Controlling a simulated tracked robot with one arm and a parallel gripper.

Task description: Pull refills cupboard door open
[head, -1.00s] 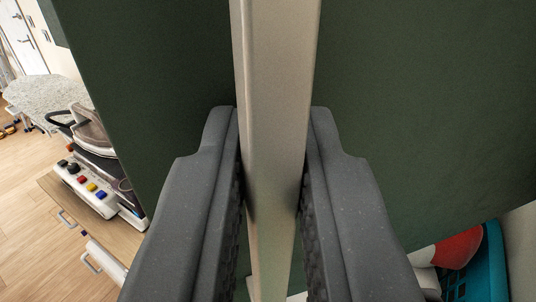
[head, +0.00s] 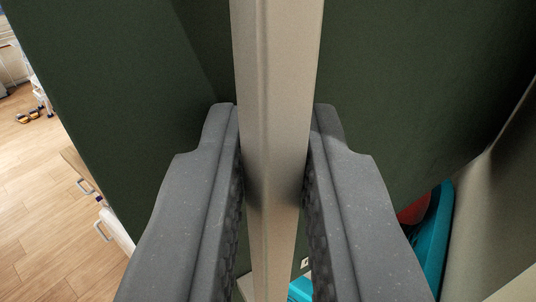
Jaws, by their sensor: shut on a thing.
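The dark green cupboard door (head: 120,90) fills much of the head view behind my gripper. A long beige bar handle (head: 277,90) runs from the top to the bottom of the picture in front of it. My gripper (head: 272,125) is shut on this handle, one grey finger on each side. More dark green surface (head: 410,80) shows right of the handle. The lower part of the handle is partly between the fingers.
At the lower right, a teal container (head: 432,245) with a red item (head: 415,210) stands beside a beige panel (head: 490,220). At the left are a wooden floor (head: 40,190) and a white drawer unit (head: 115,232) with handles.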

